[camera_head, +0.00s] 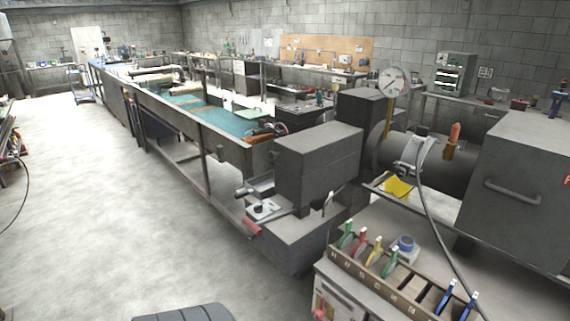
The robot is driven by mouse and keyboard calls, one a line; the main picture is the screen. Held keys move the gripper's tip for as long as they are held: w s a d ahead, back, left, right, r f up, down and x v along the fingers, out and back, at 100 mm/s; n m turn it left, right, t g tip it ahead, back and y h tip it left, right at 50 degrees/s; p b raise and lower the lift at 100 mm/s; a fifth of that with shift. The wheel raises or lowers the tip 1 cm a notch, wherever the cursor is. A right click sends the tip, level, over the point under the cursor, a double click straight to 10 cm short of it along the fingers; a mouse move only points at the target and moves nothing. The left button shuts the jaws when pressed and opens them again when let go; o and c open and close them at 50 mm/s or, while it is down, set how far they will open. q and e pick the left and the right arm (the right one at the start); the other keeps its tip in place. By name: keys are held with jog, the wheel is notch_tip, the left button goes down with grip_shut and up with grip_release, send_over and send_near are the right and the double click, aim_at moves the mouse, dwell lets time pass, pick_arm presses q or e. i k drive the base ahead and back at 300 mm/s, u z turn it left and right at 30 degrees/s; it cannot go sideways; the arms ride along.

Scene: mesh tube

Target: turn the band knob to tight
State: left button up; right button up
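A dark horizontal cylinder (455,165) lies at the right between two grey boxes. A pale metal band (415,155) with a fitting wraps around it, and a grey hose runs down from there. An upright orange-red handle (455,134) stands on top of the cylinder beside the band. A blue round knob-like part (405,243) sits on a small pale block below. I cannot tell which of these is the band knob, and no tight mark is readable. Neither of my grippers is in view.
A round dial gauge (394,81) stands above the cylinder. A rack (388,284) of several coloured-handled tools stands in front. A large grey box (525,185) is at the right. A long bench (200,128) runs back left. The floor (90,220) at left is clear.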

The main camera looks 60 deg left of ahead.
aim_at(400, 172)
jog(key=u, duration=1.15)
jog(key=i, duration=0.2)
jog(key=u, duration=0.05)
